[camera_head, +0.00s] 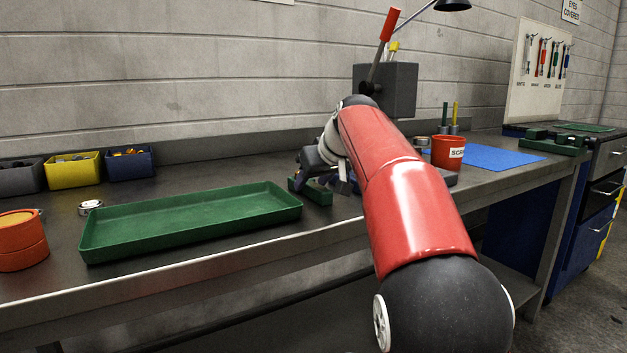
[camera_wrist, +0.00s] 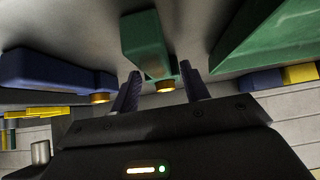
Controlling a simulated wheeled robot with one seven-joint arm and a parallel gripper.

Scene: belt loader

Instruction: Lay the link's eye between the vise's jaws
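My gripper (camera_head: 325,172) is low over the bench just right of the green tray, partly hidden by my red arm. In the wrist view, my gripper (camera_wrist: 160,90) has its two dark fingers apart. A green block (camera_wrist: 143,40) with a brass round end (camera_wrist: 165,87) shows beyond and between them, with gaps on both sides. The green block also shows beside my gripper in the head view (camera_head: 318,194). A blue block (camera_wrist: 50,70) with another brass round end lies left in the wrist view. I cannot clearly identify the link, its eye or the vise's jaws.
A long green tray (camera_head: 190,235) lies left of my gripper. A yellow bin (camera_head: 73,172) and a blue bin (camera_head: 131,166) stand behind it. A grey box with a red-handled lever (camera_head: 388,25) stands behind. A red scrap container (camera_head: 448,152) and blue mat (camera_head: 500,158) are right.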

